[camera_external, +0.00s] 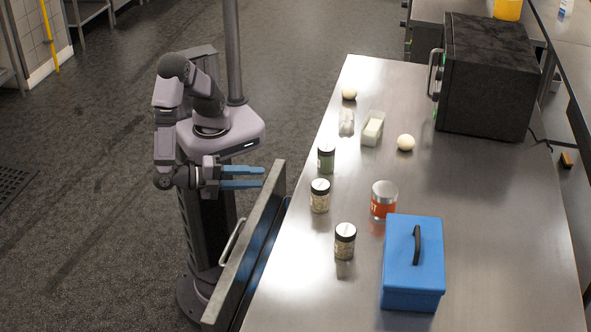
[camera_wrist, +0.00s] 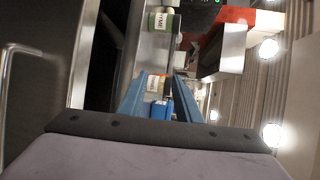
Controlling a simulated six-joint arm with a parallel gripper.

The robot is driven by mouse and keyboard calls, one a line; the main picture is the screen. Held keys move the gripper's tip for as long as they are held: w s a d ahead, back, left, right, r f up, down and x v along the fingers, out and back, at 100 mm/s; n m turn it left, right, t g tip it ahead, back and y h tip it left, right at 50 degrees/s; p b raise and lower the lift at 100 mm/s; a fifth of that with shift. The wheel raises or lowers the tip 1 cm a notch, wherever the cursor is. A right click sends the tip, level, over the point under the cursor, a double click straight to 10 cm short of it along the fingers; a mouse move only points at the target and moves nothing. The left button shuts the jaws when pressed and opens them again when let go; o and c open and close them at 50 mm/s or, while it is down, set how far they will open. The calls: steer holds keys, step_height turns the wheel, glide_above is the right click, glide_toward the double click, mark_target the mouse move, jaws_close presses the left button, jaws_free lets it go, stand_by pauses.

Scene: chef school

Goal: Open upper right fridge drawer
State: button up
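The drawer front (camera_external: 247,245) is a long grey metal panel on the left side of the counter. It stands out from the counter, with a dark gap behind it, so the drawer is partly open. Its bar handle (camera_external: 232,242) is on the outer face and nothing holds it. A metal bar handle (camera_wrist: 8,75) also shows at the left of the wrist view. My gripper (camera_external: 264,177) has two blue fingers pointing right, near the far end of the drawer front and apart from the handle. In the wrist view the fingers (camera_wrist: 160,88) are spread with nothing between them.
On the steel counter (camera_external: 490,235) stand several jars (camera_external: 320,195), a red-labelled can (camera_external: 384,200), a blue box (camera_external: 413,265), a white dish (camera_external: 373,128) and a black microwave (camera_external: 487,75).

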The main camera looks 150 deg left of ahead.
steer(key=s+a+r+n+g+h+p, duration=0.1)
steer(key=s+a+r+n+g+p, duration=0.1)
steer(key=a+r+g+p, duration=0.75)
steer(key=d+f+t+h+p, duration=0.1)
steer(key=d+f+h, duration=0.1)
steer(key=f, duration=0.2)
steer(key=d+f+m+t+h, duration=0.1)
steer(key=d+f+t, duration=0.1)
steer(key=f, duration=0.3)
steer(key=d+f+t+h+p, duration=0.1)
steer(key=d+f+h, duration=0.1)
steer(key=f, duration=0.2)
steer(key=shift+s+d+f+m+t+h+p, duration=0.2)
steer(key=shift+s+m+t+h+p, duration=0.1)
steer(key=shift+s+m+p, duration=0.1)
steer(key=w+d+f+m+h, duration=0.1)
steer(key=d+f+m+h, duration=0.1)
steer(key=d, duration=0.5)
steer(key=w+d+f+m+t+h, duration=0.1)
steer(key=w+d+f+m+h, duration=0.1)
steer(key=d+f+h, duration=0.2)
steer(key=d+h, duration=0.1)
steer(key=d, duration=0.1)
steer(key=shift+d+m, duration=0.35)
steer(key=shift+m, duration=0.05)
steer(key=shift+f+t, duration=0.2)
steer(key=shift+t, duration=0.05)
